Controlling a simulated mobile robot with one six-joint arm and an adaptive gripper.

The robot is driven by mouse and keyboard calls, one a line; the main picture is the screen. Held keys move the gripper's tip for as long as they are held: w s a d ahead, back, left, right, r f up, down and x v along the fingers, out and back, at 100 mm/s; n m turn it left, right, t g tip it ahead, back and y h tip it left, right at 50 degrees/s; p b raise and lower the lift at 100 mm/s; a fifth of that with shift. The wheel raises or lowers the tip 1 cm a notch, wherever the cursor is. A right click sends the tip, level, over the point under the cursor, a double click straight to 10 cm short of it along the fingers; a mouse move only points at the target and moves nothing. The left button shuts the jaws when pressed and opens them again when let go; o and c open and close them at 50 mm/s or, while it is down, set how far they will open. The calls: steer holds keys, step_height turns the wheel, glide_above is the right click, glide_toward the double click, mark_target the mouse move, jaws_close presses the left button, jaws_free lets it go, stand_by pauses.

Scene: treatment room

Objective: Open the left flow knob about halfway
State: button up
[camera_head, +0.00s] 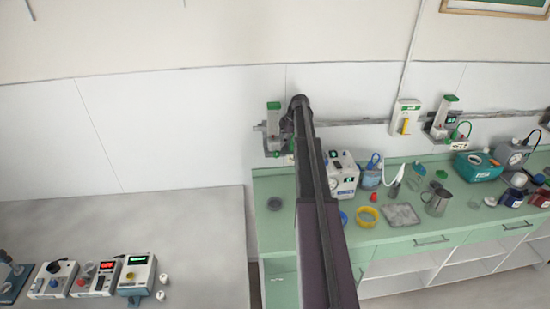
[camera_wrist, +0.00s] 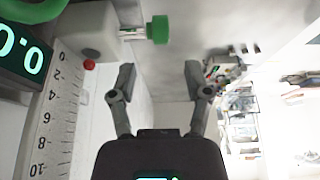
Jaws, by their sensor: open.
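The left flowmeter unit (camera_head: 273,128), with green parts, is on the wall rail at the end of my arm. The arm partly hides it. In the wrist view a green knob (camera_wrist: 160,29) sticks out on a short stem from a light grey body at the top. Beside it are a white scale (camera_wrist: 55,115) and a dark display (camera_wrist: 20,50) reading 0.0 in green. My gripper (camera_wrist: 159,74) is open and empty. In that view the knob lies above and between the fingertips, not held. Contact cannot be judged.
A second flowmeter unit (camera_head: 442,122) is on the rail to the right. The green counter (camera_head: 285,235) below holds several devices, a metal jug (camera_head: 437,202) and a yellow ring (camera_head: 367,217). A grey table (camera_head: 200,220) at left carries several small instruments.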

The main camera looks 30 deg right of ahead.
mark_target(276, 152)
steer(key=shift+b+x, duration=3.1)
steer(key=shift+x, duration=0.55)
steer(key=shift+c, duration=0.2)
jaws_close()
